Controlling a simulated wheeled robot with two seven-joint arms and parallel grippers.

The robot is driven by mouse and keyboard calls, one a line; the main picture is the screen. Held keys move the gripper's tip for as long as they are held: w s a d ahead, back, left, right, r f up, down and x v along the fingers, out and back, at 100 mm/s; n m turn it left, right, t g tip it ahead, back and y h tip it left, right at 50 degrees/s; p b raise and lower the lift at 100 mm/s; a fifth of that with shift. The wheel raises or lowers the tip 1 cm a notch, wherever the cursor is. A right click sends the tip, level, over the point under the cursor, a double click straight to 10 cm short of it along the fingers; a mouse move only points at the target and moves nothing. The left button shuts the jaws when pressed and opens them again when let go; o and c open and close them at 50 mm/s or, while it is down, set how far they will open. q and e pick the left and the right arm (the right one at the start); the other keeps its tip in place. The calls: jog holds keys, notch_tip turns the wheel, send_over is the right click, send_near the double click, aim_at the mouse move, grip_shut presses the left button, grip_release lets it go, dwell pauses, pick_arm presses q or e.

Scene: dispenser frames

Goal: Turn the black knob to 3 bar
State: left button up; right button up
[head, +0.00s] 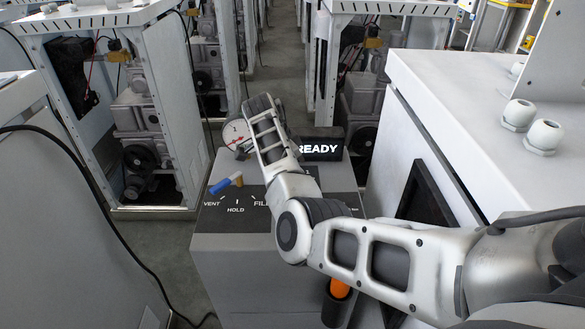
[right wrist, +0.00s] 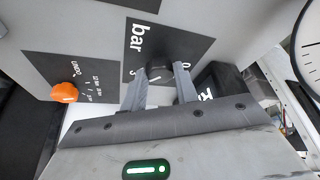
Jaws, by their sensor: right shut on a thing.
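The black knob (right wrist: 158,72) sits on a dark panel (right wrist: 139,60) marked "bar" in the right wrist view. My right gripper (right wrist: 159,92) is shut on the knob, one finger on each side. A 0 shows beside the right finger; another digit near the left finger is partly covered. A small light mark shows on the knob, but I cannot read its setting. In the head view my right arm crosses the grey dispenser (head: 235,255) and hides the knob. My left gripper is not in view.
A blue handle (head: 226,185) stands on the VENT, HOLD, FILL panel. A READY display (head: 320,149) and a round gauge (head: 236,133) are at the back. An orange knob (right wrist: 64,93) is on a neighbouring panel. A white cabinet (head: 460,100) stands close on the right.

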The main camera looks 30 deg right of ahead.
jog(key=shift+r, duration=0.1)
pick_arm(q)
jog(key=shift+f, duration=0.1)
pick_arm(e)
jog(key=o, duration=1)
pick_arm(q)
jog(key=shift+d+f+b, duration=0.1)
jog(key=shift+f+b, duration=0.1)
jog(key=shift+b, duration=0.55)
pick_arm(e)
jog(key=shift+v, duration=7.95)
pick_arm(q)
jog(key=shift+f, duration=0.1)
pick_arm(e)
jog(key=shift+d, duration=0.1)
